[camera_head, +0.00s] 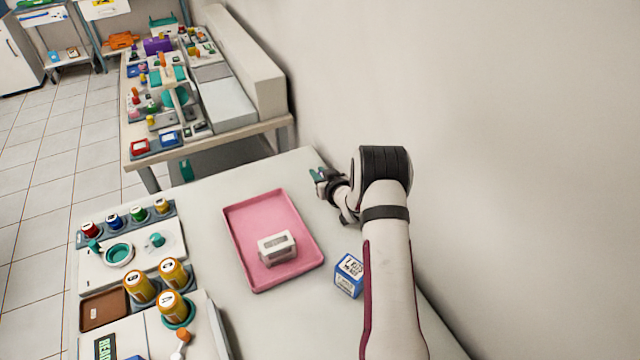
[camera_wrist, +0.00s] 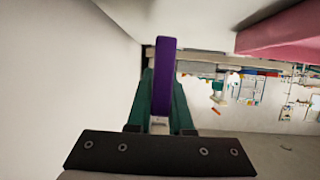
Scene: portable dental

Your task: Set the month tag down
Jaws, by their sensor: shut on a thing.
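My gripper (camera_head: 317,176) is past the far right corner of the pink tray, above the white table near the wall. In the wrist view my gripper's teal fingers (camera_wrist: 162,80) are shut on a narrow purple piece (camera_wrist: 165,62), which I take to be the month tag. It stands lengthwise between the fingers and sticks out past their tips. No writing shows on it. In the head view the tag is too small or hidden to make out. I cannot tell whether it touches the table.
The pink tray (camera_head: 237,226) holds a white box (camera_head: 277,247). A blue labelled box (camera_head: 348,274) stands beside my arm. Left are orange-yellow jars (camera_head: 172,272), a brown tray (camera_head: 103,309) and a rack of small bottles (camera_head: 138,214). A cluttered second table (camera_head: 215,144) stands beyond.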

